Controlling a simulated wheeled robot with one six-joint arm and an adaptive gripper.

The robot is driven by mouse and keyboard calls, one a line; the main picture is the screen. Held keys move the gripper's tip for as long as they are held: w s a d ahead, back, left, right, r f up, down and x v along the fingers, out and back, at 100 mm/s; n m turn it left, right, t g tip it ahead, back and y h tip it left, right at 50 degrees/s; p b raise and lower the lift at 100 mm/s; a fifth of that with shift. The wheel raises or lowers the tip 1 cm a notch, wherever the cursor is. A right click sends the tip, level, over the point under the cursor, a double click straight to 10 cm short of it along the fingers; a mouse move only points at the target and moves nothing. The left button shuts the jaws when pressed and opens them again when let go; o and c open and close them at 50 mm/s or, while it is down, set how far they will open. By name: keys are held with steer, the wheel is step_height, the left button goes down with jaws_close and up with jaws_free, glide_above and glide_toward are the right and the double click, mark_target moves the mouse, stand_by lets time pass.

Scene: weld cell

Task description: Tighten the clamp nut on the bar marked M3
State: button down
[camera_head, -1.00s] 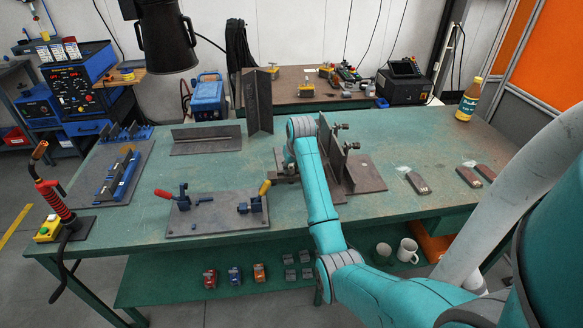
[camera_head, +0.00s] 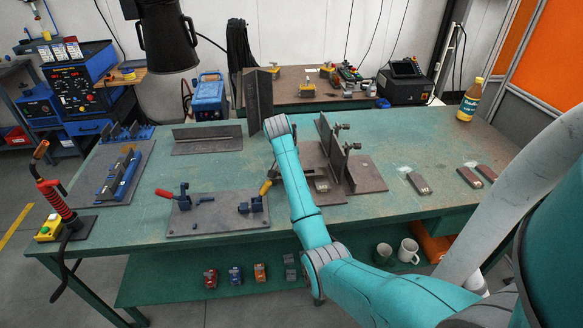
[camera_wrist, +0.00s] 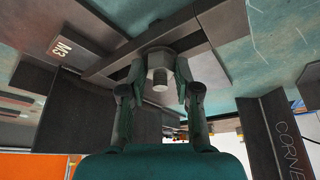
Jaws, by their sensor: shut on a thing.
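In the wrist view, a grey clamp nut (camera_wrist: 160,77) with a round stud end sits between the fingertips of my gripper (camera_wrist: 158,70). Both fingers are shut on it, one on each side. A dark bar (camera_wrist: 115,60) runs across just behind the nut. A dark plate with a white M3 mark (camera_wrist: 62,47) lies at upper left; I cannot tell exactly how it joins the bar. In the head view my arm hides the gripper and the nut.
Upright dark plates (camera_head: 333,150) with clamps stand right of my arm. A plate marked with letters starting "CORNE" (camera_wrist: 285,130) stands close on the right in the wrist view. A fixture board with toggle clamps (camera_head: 215,222) lies left. Small blocks (camera_head: 418,183) lie farther right.

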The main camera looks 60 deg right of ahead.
steer(key=shift+m, duration=0.6)
steer(key=c, duration=0.8)
jaws_free()
steer(key=shift+v, duration=3.75)
steer(key=shift+w, duration=0.2)
